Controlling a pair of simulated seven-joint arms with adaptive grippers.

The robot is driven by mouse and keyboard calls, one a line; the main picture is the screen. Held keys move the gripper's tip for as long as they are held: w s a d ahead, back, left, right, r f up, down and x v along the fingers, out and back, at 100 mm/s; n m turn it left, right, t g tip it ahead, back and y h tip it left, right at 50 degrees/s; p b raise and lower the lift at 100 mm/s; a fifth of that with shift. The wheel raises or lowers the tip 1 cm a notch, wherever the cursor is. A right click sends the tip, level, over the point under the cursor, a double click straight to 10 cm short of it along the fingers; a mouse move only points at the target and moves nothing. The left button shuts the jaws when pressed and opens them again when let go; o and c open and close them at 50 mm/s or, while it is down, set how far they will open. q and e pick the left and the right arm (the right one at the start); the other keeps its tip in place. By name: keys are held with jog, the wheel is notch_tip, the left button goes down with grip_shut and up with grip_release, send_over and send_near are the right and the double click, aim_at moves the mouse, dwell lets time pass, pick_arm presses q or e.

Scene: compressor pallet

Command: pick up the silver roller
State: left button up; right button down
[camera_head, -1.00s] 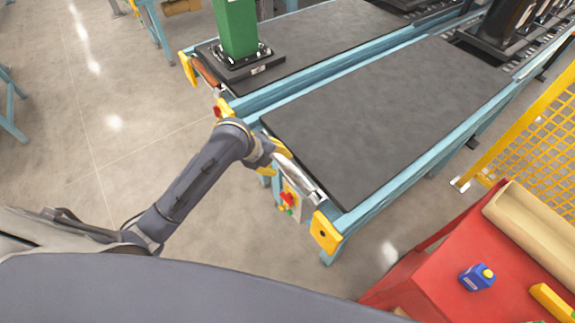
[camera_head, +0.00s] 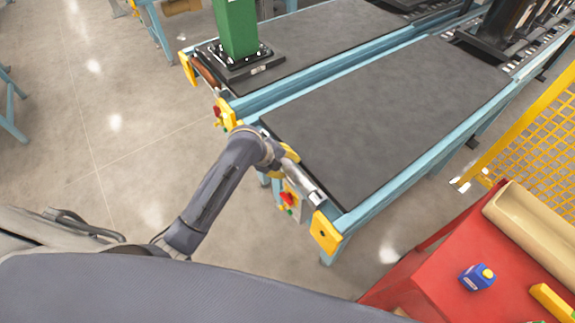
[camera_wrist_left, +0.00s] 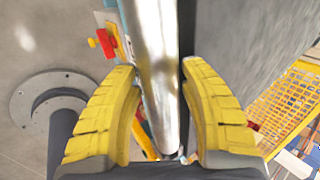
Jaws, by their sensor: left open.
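The silver roller (camera_head: 302,183) lies along the near end of the front conveyor, just before the dark belt edge. In the left wrist view the roller (camera_wrist_left: 157,60) runs lengthwise between the two yellow fingers of my left gripper (camera_wrist_left: 157,105). The fingers are open, one on each side of it, and a gap shows at least beside the left finger. In the head view my left gripper (camera_head: 284,160) is at the roller's upper left part, which it partly hides. My right gripper is not in view.
The front conveyor (camera_head: 385,110) has a blue frame and yellow end caps (camera_head: 325,232). A red button box (camera_head: 289,199) hangs below the roller. A green column (camera_head: 235,27) stands on the back conveyor.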

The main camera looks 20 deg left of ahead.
aim_at(286, 161)
pick_arm(q)
grip_shut()
jog(key=shift+r, duration=0.1)
dwell(0.3)
notch_tip(286, 161, up, 20)
dwell(0.7)
